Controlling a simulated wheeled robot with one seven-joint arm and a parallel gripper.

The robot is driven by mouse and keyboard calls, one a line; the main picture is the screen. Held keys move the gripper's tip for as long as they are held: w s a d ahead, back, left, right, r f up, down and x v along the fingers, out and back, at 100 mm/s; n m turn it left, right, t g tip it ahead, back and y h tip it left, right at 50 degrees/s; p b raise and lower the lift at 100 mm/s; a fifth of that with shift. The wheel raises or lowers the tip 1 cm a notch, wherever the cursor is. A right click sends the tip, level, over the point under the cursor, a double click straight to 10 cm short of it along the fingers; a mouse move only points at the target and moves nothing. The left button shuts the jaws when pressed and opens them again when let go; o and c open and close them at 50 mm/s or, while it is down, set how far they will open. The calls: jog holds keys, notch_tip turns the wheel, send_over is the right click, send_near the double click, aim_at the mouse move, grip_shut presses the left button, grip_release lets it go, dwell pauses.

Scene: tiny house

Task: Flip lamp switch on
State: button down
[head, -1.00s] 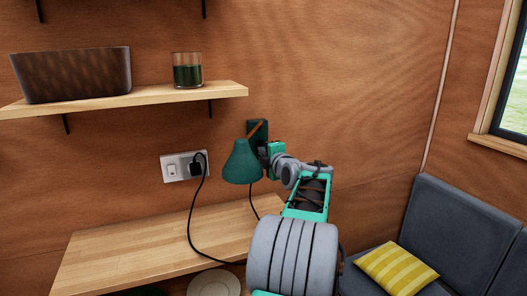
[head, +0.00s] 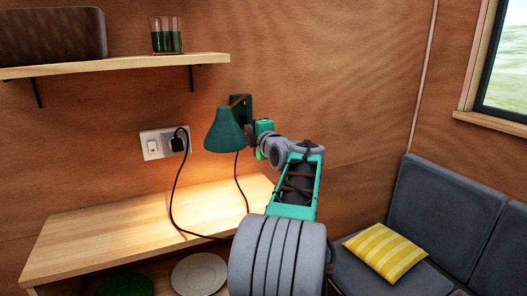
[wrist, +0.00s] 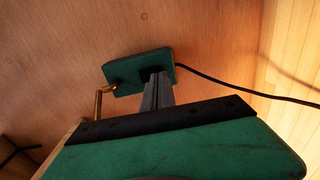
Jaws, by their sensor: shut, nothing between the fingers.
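The green wall lamp (head: 225,133) hangs over the wooden counter, its shade tilted down, and warm light falls on the counter beneath it. Its green wall base (head: 241,104) is fixed to the wood wall. In the wrist view the base (wrist: 122,70) is a green plate with a dark part at its middle, partly hidden behind my fingertips. My gripper (head: 251,136) is to the right of the shade, at the base. In the wrist view its fingers (wrist: 157,84) are shut and empty, at or very near the dark part. I cannot tell whether they touch it.
A black cord runs from the lamp to a plug in the wall outlet (head: 165,144). The wooden counter (head: 100,236) is bare on top. Above is a shelf (head: 120,68) with a dark bin and a glass. A grey sofa (head: 445,215) with a yellow cushion is at right.

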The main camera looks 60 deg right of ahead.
jog(key=f+b+v, duration=0.1)
jog(key=b+v, duration=0.1)
jog(key=v, duration=0.9)
jog(key=shift+s+a+f, duration=0.25)
jog(key=shift+s+f, duration=0.05)
jog(key=shift+f, duration=0.1)
